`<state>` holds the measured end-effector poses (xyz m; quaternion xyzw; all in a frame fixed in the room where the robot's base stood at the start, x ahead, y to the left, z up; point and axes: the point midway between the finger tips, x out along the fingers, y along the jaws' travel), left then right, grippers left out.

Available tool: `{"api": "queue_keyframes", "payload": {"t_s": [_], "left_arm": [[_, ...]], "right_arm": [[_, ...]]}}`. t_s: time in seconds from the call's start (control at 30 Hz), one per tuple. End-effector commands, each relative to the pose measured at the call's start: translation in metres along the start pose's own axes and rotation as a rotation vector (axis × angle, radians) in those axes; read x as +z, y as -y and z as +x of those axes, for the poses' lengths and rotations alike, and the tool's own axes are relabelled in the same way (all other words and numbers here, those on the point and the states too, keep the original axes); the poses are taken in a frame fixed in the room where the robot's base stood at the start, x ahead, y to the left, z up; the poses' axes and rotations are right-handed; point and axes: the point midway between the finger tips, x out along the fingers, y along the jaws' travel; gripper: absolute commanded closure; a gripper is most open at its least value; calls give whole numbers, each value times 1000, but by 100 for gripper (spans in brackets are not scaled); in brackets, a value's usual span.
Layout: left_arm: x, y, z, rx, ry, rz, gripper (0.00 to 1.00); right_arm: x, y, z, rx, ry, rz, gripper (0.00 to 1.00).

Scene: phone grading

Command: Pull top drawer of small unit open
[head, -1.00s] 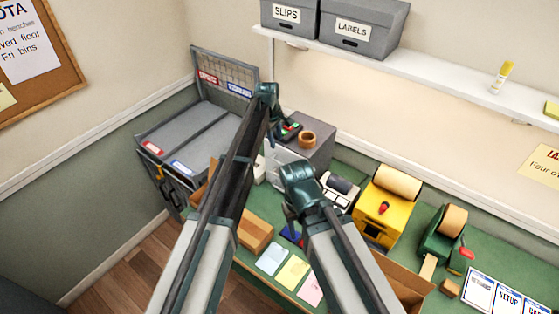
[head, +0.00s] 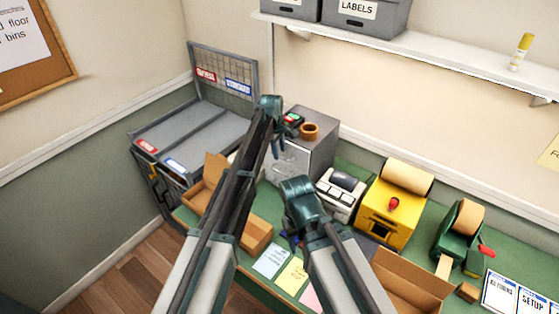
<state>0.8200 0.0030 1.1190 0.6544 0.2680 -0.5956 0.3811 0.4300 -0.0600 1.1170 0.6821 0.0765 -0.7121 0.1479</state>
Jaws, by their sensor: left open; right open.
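The small unit (head: 318,156) is a grey metal drawer cabinet on the green bench, in the middle of the head view. Its front faces lower left and is partly hidden by my arms, so I cannot make out whether its top drawer is open. My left gripper (head: 278,140) is open at the upper left of the unit's front; whether it touches is unclear. My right gripper (head: 290,240) is open and lower, in front of the unit and above the bench, with its fingers partly hidden.
A brown tape roll (head: 309,131) sits on the unit. A card terminal-like device (head: 340,193), a yellow dispenser (head: 393,207) and a green dispenser (head: 455,236) stand to the right. Cardboard boxes (head: 257,233) and paper notes (head: 272,261) lie in front. A grey two-lane bin (head: 190,140) stands left.

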Motion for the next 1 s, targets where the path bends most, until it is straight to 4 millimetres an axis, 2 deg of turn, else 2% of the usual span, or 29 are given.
{"api": "queue_keyframes", "payload": {"t_s": [0.03,0.1,0.43,0.47,0.6,0.7,1.0], "left_arm": [[0,0,11,0,0,0,58],[0,0,15,0,0,0,58],[0,0,15,0,0,0,58],[0,0,15,0,0,0,60],[0,0,15,0,0,0,85],[0,0,15,0,0,0,100],[0,0,15,0,0,0,100]], "right_arm": [[-1,1,10,0,0,0,50],[-1,1,14,0,0,0,50],[-1,1,15,0,0,0,50],[-1,1,15,0,0,0,50],[-1,1,15,0,0,0,50],[-1,1,15,0,0,0,50],[-1,1,15,0,0,0,50]]}}
